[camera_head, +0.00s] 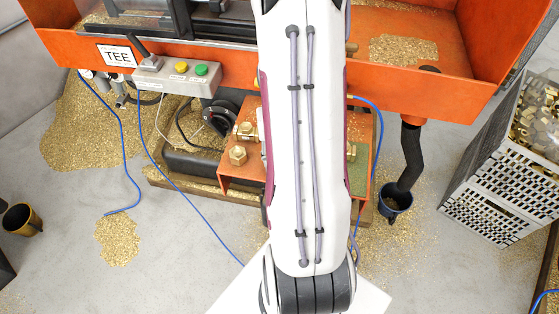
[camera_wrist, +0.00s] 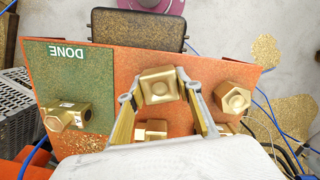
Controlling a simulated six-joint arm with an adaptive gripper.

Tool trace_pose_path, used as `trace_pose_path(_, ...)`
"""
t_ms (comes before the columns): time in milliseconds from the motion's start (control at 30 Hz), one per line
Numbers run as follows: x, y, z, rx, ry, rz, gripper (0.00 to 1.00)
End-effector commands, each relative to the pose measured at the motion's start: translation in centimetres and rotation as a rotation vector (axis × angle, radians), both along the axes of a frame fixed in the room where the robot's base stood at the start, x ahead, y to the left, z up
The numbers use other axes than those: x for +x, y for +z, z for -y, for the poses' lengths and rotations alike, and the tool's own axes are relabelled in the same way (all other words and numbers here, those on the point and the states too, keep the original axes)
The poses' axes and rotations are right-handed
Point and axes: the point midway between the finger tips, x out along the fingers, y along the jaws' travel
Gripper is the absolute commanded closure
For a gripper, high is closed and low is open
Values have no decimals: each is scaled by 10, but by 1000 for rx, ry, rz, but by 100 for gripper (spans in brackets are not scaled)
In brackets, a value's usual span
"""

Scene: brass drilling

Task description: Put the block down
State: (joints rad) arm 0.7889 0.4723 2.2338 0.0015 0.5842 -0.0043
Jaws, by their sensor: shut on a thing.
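The green area marked DONE (camera_wrist: 85,70) is to the left and carries one brass block (camera_wrist: 62,117). Another brass block (camera_wrist: 232,98) is to the right on the orange part, and one more (camera_wrist: 150,130) is partly hidden behind the gripper. In the head view my arm hides the gripper and held block; the green area (camera_head: 359,180) shows at its right.
In the head view a crate of brass pieces (camera_head: 510,165) stands at right. An orange machine trough (camera_head: 440,50) runs along the top, with a button box (camera_head: 178,75). A black hose ends in a small bucket (camera_head: 394,200). Brass chips litter the grey floor.

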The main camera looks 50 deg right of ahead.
Motion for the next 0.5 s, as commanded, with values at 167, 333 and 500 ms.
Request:
trace_pose_path(167, 0, -2, 0, 1, 0, -1, 55)
trace_pose_path(333, 0, -2, 0, 1, 0, -1, 49)
trace_pose_path(500, 0, -2, 0, 0, 0, 0, 49)
